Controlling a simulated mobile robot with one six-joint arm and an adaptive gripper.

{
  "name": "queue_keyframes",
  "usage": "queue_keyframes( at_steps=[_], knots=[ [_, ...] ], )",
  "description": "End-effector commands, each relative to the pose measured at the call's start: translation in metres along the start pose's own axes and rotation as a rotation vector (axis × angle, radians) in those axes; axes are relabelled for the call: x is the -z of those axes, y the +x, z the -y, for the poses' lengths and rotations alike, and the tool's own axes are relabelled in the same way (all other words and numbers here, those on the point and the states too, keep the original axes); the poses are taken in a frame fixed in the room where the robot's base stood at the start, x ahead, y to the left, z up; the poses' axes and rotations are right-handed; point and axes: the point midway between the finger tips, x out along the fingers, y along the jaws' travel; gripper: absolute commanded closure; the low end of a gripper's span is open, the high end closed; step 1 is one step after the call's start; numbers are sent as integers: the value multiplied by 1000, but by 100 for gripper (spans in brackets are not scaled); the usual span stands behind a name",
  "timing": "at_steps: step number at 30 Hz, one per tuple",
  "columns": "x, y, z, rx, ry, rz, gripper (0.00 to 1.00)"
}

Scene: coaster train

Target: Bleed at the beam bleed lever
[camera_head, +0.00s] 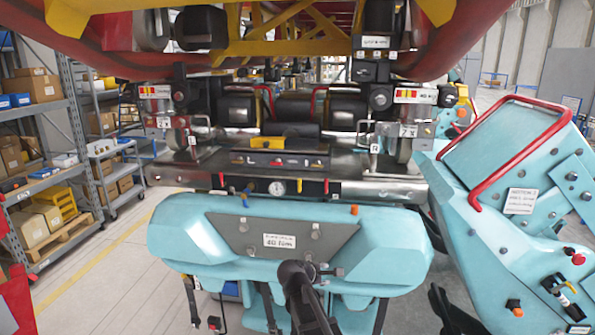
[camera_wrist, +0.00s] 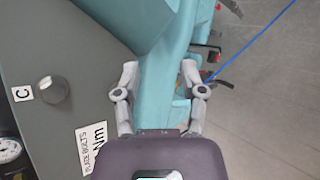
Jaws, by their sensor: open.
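My gripper (camera_wrist: 159,78) is open and empty in the wrist view, its two grey fingers apart over a teal panel (camera_wrist: 168,50). In the head view, part of my dark arm (camera_head: 298,285) shows before the teal front beam cover (camera_head: 375,250); the fingertips are hard to make out there. Which of these is the beam bleed lever cannot be read. My gripper is below and in front of them.
A grey plate (camera_head: 252,236) with bolts and a torque label is on the cover. A teal car body with a red rail (camera_head: 478,190) stands at right. Shelves with boxes (camera_head: 45,160) stand at left. A blue line (camera_wrist: 255,38) crosses the floor in the wrist view.

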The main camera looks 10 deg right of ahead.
Motion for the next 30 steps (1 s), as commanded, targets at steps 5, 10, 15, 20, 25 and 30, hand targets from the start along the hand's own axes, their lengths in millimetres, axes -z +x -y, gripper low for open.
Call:
queue_keyframes(
  at_steps=[5, 10, 15, 20, 25, 30],
  knots=[
    [12, -33, -97, -240, -374, 80, 47],
    [31, -68, -167, -435, -717, 194, 47],
    [49, -96, -211, -562, -966, 300, 47],
    [59, -109, -227, -616, -1080, 356, 47],
    [62, -112, -229, -628, -1105, 369, 47],
    [61, -112, -229, -627, -1103, 368, 47]
  ],
)
